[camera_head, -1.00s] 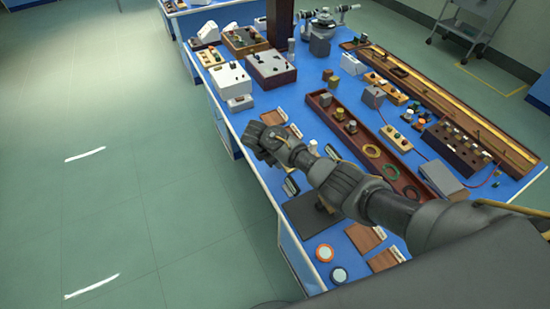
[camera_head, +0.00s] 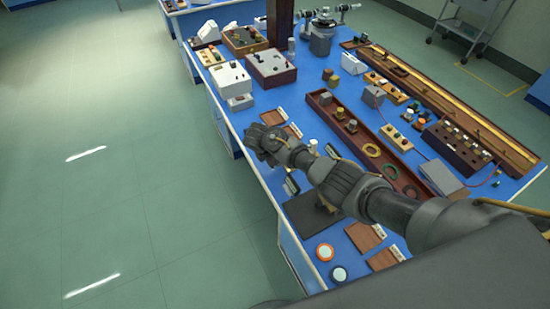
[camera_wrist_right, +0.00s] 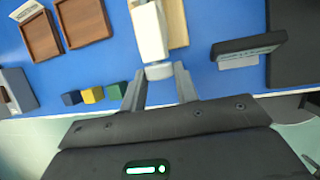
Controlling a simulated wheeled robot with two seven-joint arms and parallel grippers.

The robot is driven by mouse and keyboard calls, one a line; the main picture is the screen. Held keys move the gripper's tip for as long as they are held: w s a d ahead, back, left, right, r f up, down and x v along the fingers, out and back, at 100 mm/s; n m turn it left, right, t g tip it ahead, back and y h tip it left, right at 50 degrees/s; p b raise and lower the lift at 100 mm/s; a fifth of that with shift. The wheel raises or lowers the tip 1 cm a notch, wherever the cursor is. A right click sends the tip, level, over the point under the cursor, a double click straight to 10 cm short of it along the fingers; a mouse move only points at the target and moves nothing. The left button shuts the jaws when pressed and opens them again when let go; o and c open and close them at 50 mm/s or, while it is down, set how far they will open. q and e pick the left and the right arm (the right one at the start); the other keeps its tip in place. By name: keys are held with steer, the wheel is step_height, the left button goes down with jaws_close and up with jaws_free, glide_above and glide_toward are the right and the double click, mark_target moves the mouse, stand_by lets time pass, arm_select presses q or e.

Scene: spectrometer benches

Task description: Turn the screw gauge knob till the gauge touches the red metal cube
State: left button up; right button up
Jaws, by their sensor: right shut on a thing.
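In the right wrist view, the screw gauge (camera_wrist_right: 150,35) is a white body beside a pale wooden strip, with a light grey round knob (camera_wrist_right: 158,72) at its near end. My right gripper (camera_wrist_right: 158,76) has its two fingers on either side of the knob and is shut on it. In the head view my right arm reaches from the right to the table's left edge, its gripper (camera_head: 258,142) partly hidden by its own wrist. Blue (camera_wrist_right: 71,98), yellow (camera_wrist_right: 92,95) and green (camera_wrist_right: 117,91) cubes stand left of the fingers. I cannot make out the red cube. My left gripper is out of view.
The blue table (camera_head: 235,122) is crowded with instruments. Brown wooden trays (camera_wrist_right: 82,20) lie left of the gauge, and a dark upright block (camera_wrist_right: 248,45) stands to its right. A long brown tray (camera_head: 405,182) lies beyond my arm. The floor (camera_head: 110,180) on the left is clear.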

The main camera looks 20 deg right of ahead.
steer(key=shift+s+t+p, duration=0.2)
steer(key=shift+t+p, duration=0.4)
steer(key=shift+t, duration=0.2)
steer(key=shift+s+d+f+m+t+y, duration=0.1)
steer(key=shift+f+m+t+y, duration=0.15)
steer(key=shift+t, duration=0.55)
steer(key=shift+s+f+m+t+b, duration=0.15)
steer(key=shift+m+t+b, duration=0.1)
steer(key=shift+t+b, duration=0.75)
steer(key=shift+t+y+b, duration=0.25)
steer(key=shift+t+b, duration=0.35)
steer(key=shift+b, duration=0.35)
steer(key=o, duration=1)
steer(key=shift+c, duration=0.2)
